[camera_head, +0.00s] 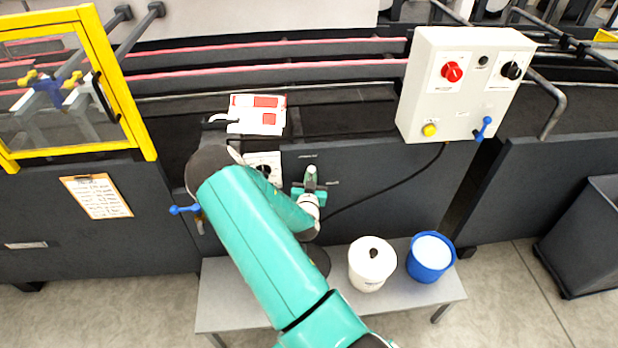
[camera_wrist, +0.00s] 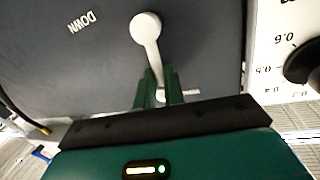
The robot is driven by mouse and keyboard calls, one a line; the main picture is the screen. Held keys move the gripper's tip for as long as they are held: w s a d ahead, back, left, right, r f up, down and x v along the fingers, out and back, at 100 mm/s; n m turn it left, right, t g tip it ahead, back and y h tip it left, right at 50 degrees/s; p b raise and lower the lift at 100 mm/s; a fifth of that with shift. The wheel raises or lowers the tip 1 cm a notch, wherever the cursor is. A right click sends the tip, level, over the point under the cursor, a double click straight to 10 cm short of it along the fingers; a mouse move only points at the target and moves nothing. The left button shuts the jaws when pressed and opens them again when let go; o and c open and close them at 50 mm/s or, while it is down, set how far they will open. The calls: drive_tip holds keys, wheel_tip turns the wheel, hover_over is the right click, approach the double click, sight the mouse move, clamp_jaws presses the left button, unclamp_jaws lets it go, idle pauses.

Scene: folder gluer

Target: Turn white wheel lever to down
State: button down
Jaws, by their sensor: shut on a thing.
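The white wheel lever (camera_wrist: 147,28) shows in the wrist view with its round hub at the top and its arm running down between my fingers. My gripper (camera_wrist: 160,88) is shut on the arm's free end, with a green finger on each side. A label reading DOWN (camera_wrist: 84,20) is on the dark panel, left of the hub in this view and apart from the lever's arm. In the head view my gripper (camera_head: 309,190) is at the dark front panel, below the machine bed. The lever's white hub (camera_head: 311,171) shows small there; its arm is mostly hidden.
A white dial plate with a black knob (camera_wrist: 304,62) is close beside the lever. Below stands a grey bench (camera_head: 225,300) with a white pot (camera_head: 371,268) and a blue bucket (camera_head: 430,260). A blue-handled lever (camera_head: 184,209) is at the left. A control box (camera_head: 460,90) is at right.

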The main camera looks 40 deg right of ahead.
drive_tip(key=m, duration=0.1)
drive_tip(key=s+d+m, duration=0.1)
drive_tip(key=m, duration=0.1)
drive_tip(key=d+m+y, duration=0.1)
drive_tip(key=m, duration=0.1)
drive_tip(key=shift+s+d+f, duration=0.1)
drive_tip(key=shift+s+d, duration=0.1)
drive_tip(key=shift+s, duration=0.15)
drive_tip(key=m, duration=0.1)
drive_tip(key=d+f+m, duration=0.1)
drive_tip(key=s+m, duration=0.1)
drive_tip(key=shift+d+f+m+y, duration=0.25)
drive_tip(key=shift+m+y, duration=0.15)
drive_tip(key=shift+s+d+f+m+y, duration=0.2)
drive_tip(key=shift+f+m, duration=0.1)
drive_tip(key=shift+m, duration=0.3)
drive_tip(key=shift+s+d+f+m+y, duration=0.1)
drive_tip(key=shift+f+m+y, duration=0.15)
drive_tip(key=shift+m, duration=0.35)
drive_tip(key=shift+s+d+f+m+t+y, duration=0.15)
drive_tip(key=shift+f+m+t+y, duration=0.2)
drive_tip(key=shift+f+m, duration=0.95)
drive_tip(key=shift+r+m, duration=0.2)
drive_tip(key=shift+m, duration=0.1)
drive_tip(key=c, duration=1.5)
unclamp_jaws()
drive_tip(key=v, duration=1.3)
drive_tip(key=shift+s+a+r, duration=0.15)
drive_tip(key=shift+a+r, duration=0.05)
drive_tip(key=shift+a, duration=0.15)
